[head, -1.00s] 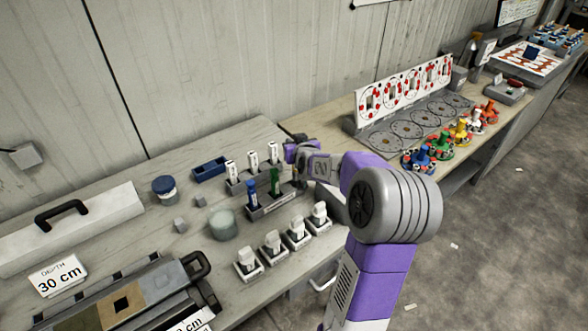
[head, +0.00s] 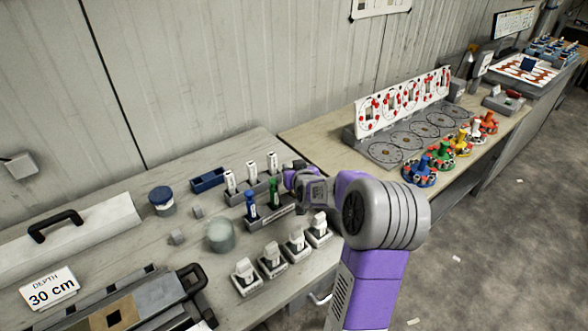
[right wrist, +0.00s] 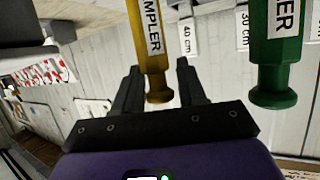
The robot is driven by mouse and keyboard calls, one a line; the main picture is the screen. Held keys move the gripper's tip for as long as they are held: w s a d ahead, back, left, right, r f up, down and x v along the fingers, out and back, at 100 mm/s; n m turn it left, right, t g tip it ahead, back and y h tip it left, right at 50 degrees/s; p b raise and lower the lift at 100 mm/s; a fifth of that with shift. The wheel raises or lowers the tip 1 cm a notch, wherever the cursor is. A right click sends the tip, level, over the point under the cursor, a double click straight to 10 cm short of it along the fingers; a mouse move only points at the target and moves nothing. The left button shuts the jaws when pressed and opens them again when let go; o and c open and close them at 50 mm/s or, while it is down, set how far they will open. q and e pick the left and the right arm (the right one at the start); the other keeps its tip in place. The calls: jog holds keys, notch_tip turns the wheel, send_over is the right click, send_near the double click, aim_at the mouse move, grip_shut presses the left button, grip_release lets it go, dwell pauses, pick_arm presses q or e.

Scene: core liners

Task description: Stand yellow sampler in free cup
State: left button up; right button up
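The yellow sampler (right wrist: 150,45) shows in the right wrist view with its knobbed end towards me, between the two fingers of my right gripper (right wrist: 158,80). The fingers stand apart, and a gap shows on the right side of the sampler; I see no clear grip. In the head view my right gripper (head: 290,176) is just right of the green sampler (head: 274,190), and the yellow sampler is not clearly visible. The green sampler also shows in the wrist view (right wrist: 275,50). A blue sampler (head: 250,205) stands in the grey cup rack (head: 262,219). My left gripper is not in view.
White-labelled pieces stand in a rear holder (head: 236,199), and several white-capped blocks (head: 271,257) stand in front. A blue tray (head: 208,179), a blue-lidded jar (head: 161,201) and a round translucent container (head: 220,236) are to the left.

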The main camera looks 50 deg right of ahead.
jog(key=shift+o, duration=0.3)
jog(key=p+v, duration=0.1)
jog(key=v, duration=1.1)
jog(key=shift+p, duration=0.35)
jog(key=shift+s, duration=0.1)
